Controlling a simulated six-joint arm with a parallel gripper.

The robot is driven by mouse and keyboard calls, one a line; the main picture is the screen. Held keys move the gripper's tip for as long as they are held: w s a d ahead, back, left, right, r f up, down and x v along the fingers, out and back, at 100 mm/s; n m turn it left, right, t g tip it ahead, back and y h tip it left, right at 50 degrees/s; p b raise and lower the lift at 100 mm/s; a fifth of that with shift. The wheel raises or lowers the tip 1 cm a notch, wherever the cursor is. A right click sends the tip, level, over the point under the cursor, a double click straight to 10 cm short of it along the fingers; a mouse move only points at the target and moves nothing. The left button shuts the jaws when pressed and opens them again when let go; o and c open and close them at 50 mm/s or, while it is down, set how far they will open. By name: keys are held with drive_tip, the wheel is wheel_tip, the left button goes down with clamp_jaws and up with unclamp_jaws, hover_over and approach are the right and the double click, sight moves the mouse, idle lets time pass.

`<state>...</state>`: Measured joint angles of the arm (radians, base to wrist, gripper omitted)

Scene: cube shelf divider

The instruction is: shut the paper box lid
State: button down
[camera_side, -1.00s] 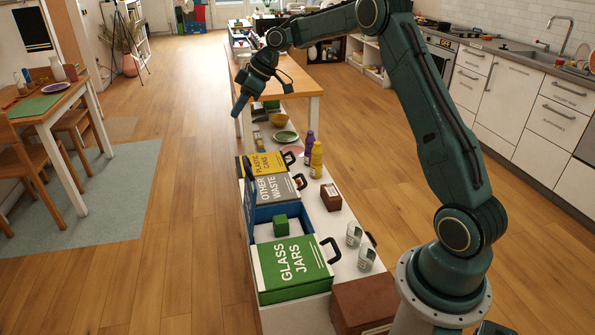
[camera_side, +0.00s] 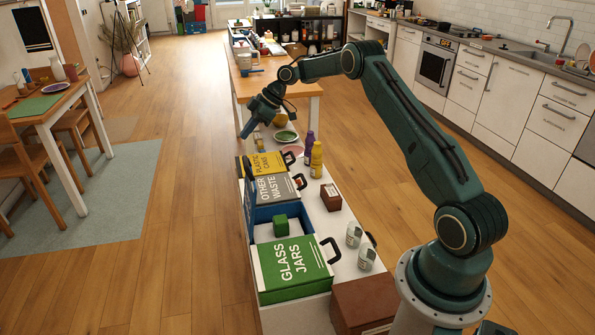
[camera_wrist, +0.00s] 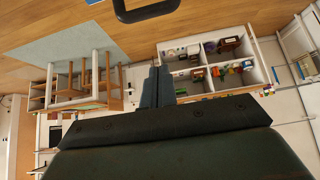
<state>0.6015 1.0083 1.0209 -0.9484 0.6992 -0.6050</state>
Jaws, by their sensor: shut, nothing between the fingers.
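The open blue box (camera_side: 264,212) sits in the row between the grey and green lidded boxes. It carries no readable label. Its blue lid (camera_side: 248,208) appears to stand raised at the left side, seen nearly edge-on. A green cube (camera_side: 281,225) lies inside the box. My gripper (camera_side: 245,131) is shut and empty, pointing down and left, above and beyond the far end of the row, apart from the blue lid. In the wrist view, the shut fingers (camera_wrist: 157,86) show with nothing between them. A black handle (camera_wrist: 145,8) crosses the top edge there; I cannot tell whose it is.
The shut boxes are yellow "PLASTIC CANS" (camera_side: 259,163), grey "OTHER WASTE" (camera_side: 273,188) and green "GLASS JARS" (camera_side: 293,266). Purple and yellow bottles (camera_side: 316,159), a brown box (camera_side: 331,197) and two glass jars (camera_side: 360,247) stand to the right.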

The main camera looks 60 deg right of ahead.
sight(244, 161)
drive_tip(key=shift+w+a+f, duration=0.25)
drive_tip(key=shift+f, duration=1.2)
drive_tip(key=shift+w+a+f, duration=0.3)
drive_tip(key=shift+f, duration=1.15)
drive_tip(key=shift+w+a+f, duration=0.25)
drive_tip(key=shift+f, duration=1.2)
drive_tip(key=shift+s+d, duration=0.1)
drive_tip(key=shift+s, duration=0.05)
